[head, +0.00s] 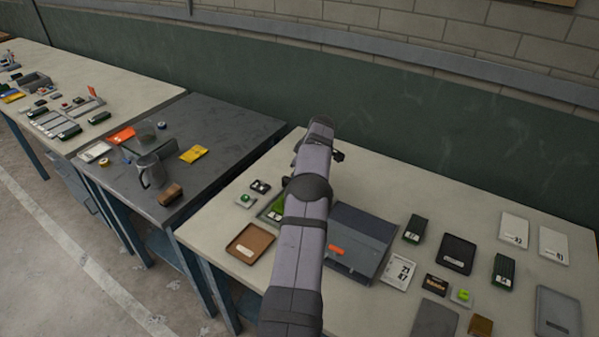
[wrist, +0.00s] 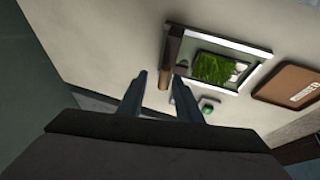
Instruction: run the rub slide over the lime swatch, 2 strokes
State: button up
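The lime swatch (wrist: 214,67) is a patch of bright green turf inside a pale-rimmed frame (wrist: 250,48) in the wrist view. In the head view a strip of the swatch (head: 276,207) shows left of my arm, which hides the rest. A narrow brown piece (wrist: 164,77), which looks like the rub slide, lies at the frame's left side, beyond my fingertips. My gripper (wrist: 160,76) is open, with a clear gap between its fingers. The brown piece appears in that gap, nearer the right finger; contact cannot be told. My arm hides the gripper in the head view.
A brown tray (head: 250,242) lies close to the frame. A small pale item with a green top (head: 245,200) stands beside it. A grey sloped box (head: 358,243) is right of my arm. Cards and dark trays crowd the bench's right; its back strip is clear.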

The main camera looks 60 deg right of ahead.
jog(key=shift+a, duration=0.1)
jog(key=b+v, duration=0.3)
jog(key=v, duration=0.4)
dwell(0.4)
jog(key=shift+s+r, duration=0.1)
jog(key=w+a+y, duration=0.1)
jog(key=w+a, duration=0.8)
jog(key=a, duration=0.5)
jog(key=w+a+g+y, duration=0.1)
jog(key=a+g, duration=0.1)
jog(key=a, duration=1.8)
jog(key=s+a+f+g, duration=0.1)
jog(key=s+a+f, duration=0.2)
jog(key=s+a, duration=0.8)
jog(key=s+a+f+g, duration=0.1)
jog(key=s+a+f, duration=0.2)
jog(key=s+a, duration=0.75)
notch_tip(320, 180, down, 9)
jog(key=w+a+b, duration=0.1)
jog(key=w+b, duration=0.1)
jog(key=b, duration=0.7)
jog(key=shift+a, duration=0.4)
